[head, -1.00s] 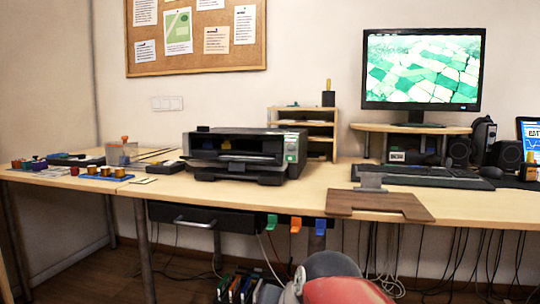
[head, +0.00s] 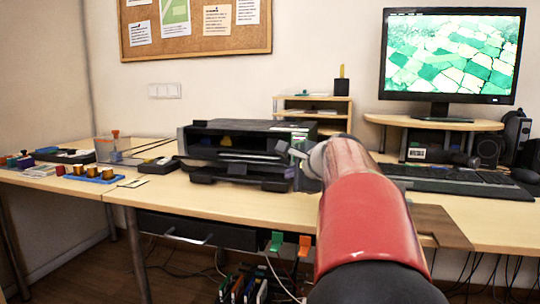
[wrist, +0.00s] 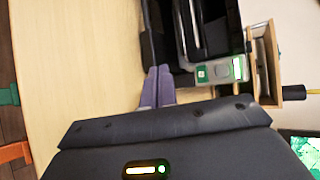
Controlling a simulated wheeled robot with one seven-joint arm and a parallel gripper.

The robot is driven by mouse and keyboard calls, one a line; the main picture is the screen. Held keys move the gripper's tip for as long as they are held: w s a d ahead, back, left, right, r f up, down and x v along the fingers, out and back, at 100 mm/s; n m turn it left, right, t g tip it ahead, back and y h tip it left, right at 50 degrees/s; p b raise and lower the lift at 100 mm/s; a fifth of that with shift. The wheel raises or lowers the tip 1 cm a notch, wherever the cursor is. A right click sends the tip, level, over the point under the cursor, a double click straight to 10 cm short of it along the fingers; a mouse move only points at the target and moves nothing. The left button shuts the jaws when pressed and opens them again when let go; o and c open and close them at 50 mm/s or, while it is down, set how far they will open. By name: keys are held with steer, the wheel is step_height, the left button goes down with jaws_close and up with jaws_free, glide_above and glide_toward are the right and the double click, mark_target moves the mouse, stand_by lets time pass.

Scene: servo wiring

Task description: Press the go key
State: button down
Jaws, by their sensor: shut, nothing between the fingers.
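The black printer (head: 235,133) stands on the desk. In the wrist view its grey control panel (wrist: 217,73) shows a small green key (wrist: 201,73) with a white mark, probably the go key, beside a lit green display (wrist: 237,68). My gripper (wrist: 157,74) is shut and empty. In the wrist view its fingertips are left of the panel, by the printer's dark edge, apart from the key.
A small wooden shelf (head: 313,100) stands behind the printer. A keyboard (head: 455,180) and a monitor (head: 452,55) are to the right. A clear box and small coloured parts on a blue tray (head: 95,179) are to the left. The desk before the printer is clear.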

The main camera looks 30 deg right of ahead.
steer(key=shift+w+d+r, duration=0.25)
steer(key=shift+w+d, duration=0.1)
steer(key=shift+d, duration=0.15)
steer(key=shift+w+d+p, duration=0.35)
steer(key=shift+d, duration=0.05)
steer(key=w+d+p, duration=0.1)
steer(key=w+d, duration=0.1)
steer(key=w+d+p, duration=0.1)
steer(key=d, duration=0.1)
steer(key=shift+w+d+r+p, duration=0.15)
steer(key=shift+w+p, duration=0.2)
steer(key=shift+w, duration=0.05)
steer(key=shift+w+d+p, duration=0.35)
steer(key=shift+w+d, duration=0.25)
steer(key=shift+d, duration=0.15)
stand_by(1.0)
steer(key=shift+w+d, duration=0.3)
